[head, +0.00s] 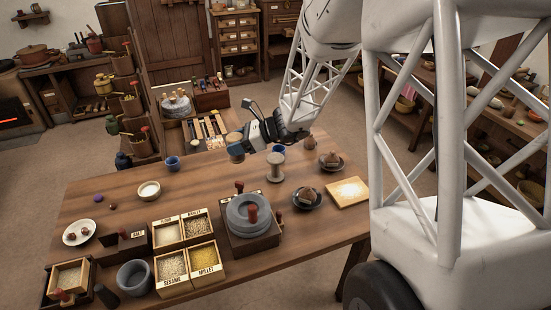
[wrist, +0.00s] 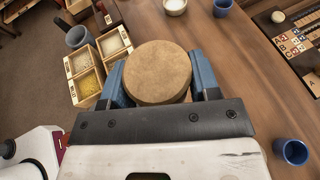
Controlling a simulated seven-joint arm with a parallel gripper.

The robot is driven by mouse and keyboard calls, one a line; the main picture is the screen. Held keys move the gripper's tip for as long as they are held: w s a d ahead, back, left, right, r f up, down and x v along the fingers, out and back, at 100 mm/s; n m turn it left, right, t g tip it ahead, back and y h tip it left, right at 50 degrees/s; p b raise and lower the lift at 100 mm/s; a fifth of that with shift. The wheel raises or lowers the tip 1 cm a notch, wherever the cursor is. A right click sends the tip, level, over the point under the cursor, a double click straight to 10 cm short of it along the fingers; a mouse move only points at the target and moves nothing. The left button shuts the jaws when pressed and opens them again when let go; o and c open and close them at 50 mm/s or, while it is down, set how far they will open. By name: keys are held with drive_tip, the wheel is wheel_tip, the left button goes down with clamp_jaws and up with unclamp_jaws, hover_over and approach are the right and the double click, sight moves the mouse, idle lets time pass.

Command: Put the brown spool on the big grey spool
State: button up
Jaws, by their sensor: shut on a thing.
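The brown spool (wrist: 157,72) fills the space between the blue fingers of my gripper (wrist: 157,88) in the wrist view, its round flat end facing the camera. My gripper is shut on it. In the head view my gripper (head: 237,148) holds the brown spool (head: 235,137) above the far edge of the table. The big grey spool (head: 275,167) stands upright on the table, to the right of and below my gripper in the picture. It does not show in the wrist view. The brown spool is apart from it.
A grey quern (head: 248,214) stands in front of the grey spool. Dark saucers (head: 307,199) and a pale board (head: 348,193) lie to the right. Labelled grain boxes (head: 205,262) are in front. Blue cups (head: 172,163) stand near the far edge.

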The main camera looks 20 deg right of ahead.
drive_tip(key=s+d+m+t+h, duration=0.1)
drive_tip(key=s+d, duration=0.3)
drive_tip(key=d, duration=0.3)
drive_tip(key=s+d+m+t, duration=0.1)
drive_tip(key=s+d, duration=0.3)
drive_tip(key=d, duration=0.2)
drive_tip(key=f, duration=0.5)
drive_tip(key=shift+w+d+f, duration=0.1)
drive_tip(key=shift+w, duration=0.1)
hover_over(276, 158)
drive_tip(key=shift+w+f, duration=0.15)
drive_tip(key=shift+f, duration=0.6)
drive_tip(key=shift+f, duration=1.75)
drive_tip(key=shift+f, duration=0.1)
